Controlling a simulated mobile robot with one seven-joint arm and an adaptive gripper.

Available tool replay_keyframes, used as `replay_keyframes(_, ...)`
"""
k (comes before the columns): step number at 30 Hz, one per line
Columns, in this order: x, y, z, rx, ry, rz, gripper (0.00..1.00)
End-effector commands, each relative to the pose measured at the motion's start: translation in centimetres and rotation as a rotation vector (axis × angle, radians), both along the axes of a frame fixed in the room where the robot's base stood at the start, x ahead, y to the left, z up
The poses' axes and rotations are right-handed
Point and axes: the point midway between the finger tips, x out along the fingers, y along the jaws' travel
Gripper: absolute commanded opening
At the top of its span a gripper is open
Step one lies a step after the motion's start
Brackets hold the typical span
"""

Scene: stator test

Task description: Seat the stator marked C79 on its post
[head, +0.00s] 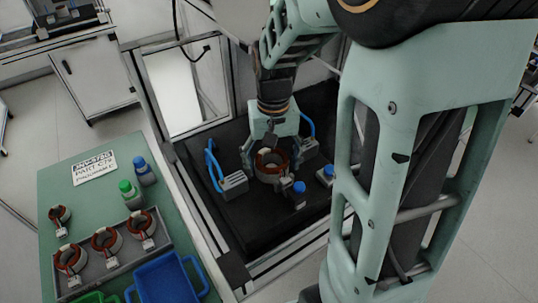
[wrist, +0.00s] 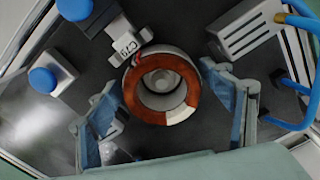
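The stator marked C79 (wrist: 131,97) is a copper-wound ring with a grey core and a tag reading C79 (wrist: 124,44). In the head view the stator (head: 271,166) is on the black fixture plate, below my gripper (head: 272,160). A round grey post end (wrist: 160,81) shows inside its bore, so the ring appears to be around the post. How far down it sits I cannot tell. In the wrist view my gripper (wrist: 155,102) is open, one finger on each side of the ring, with gaps visible.
Grey blocks with blue hoses (head: 234,185) and blue-capped parts (head: 299,188) surround the stator closely. A green table (head: 60,185) at left holds a tray (head: 98,268) with several stators, bottles (head: 131,194), a sign (head: 94,168) and a blue bin (head: 168,283).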

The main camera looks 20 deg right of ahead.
Motion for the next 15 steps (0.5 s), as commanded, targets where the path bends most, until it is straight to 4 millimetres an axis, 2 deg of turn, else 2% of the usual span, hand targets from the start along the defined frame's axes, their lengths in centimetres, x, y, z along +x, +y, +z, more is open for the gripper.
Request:
replay_keyframes(10,-0.2,0.2,0.0,0.002,0.005,0.002,0.81)
replay_keyframes(15,0.0,0.2,1.7,0.003,0.000,0.002,0.81)
